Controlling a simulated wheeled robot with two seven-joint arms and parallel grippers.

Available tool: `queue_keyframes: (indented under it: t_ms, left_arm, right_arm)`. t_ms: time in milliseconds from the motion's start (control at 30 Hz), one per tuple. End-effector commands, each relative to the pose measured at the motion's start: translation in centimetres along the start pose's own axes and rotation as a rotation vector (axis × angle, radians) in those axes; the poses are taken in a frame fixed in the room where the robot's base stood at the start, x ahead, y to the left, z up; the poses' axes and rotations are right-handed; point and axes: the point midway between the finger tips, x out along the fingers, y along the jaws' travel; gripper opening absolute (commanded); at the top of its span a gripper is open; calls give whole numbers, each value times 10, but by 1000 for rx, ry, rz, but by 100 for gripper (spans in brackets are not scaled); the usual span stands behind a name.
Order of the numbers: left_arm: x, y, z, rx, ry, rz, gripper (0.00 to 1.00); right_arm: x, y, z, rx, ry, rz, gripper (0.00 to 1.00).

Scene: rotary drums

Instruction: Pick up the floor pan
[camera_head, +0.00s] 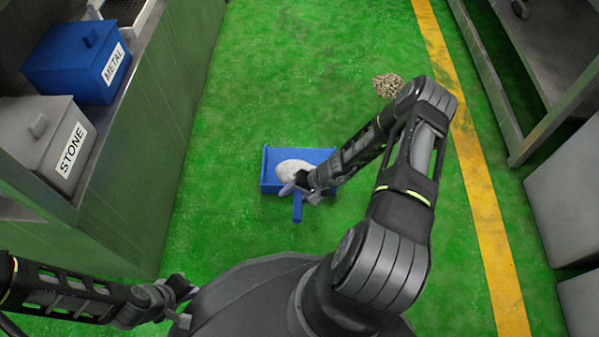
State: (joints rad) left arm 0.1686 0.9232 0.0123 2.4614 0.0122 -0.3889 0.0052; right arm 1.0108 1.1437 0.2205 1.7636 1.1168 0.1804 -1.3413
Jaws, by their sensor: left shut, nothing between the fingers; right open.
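The blue floor pan (320,157) lies on the green floor in the middle of the head view. Its short blue handle (297,212) points towards me. A whitish, rounded heap or object (290,167) is in the pan. My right gripper (298,189) is open over the pan's near edge, by the base of the handle, and hides part of both. I cannot tell whether its fingers touch the handle. My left gripper (180,302) is shut and empty at the lower left, well away from the pan.
A heap of small tan pieces (388,84) lies on the floor beyond my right arm. On the left shelf stand a blue METAL box (75,62) and a grey STONE box (40,135). A yellow floor line (480,200) and grey cabinets (565,190) are at right. Floor left of the pan is clear.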

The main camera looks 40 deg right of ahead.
Motion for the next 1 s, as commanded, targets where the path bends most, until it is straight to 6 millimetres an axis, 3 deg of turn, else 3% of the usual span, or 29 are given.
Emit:
queue_keyframes:
  t_ms: [600,1000]
  left_arm:
    - [0,0,0,0,0,1,0]
    - [0,0,0,0,0,1,0]
  right_arm:
    - [1,-1,0,-1,0,-1,50]
    - [1,-1,0,-1,0,0,18]
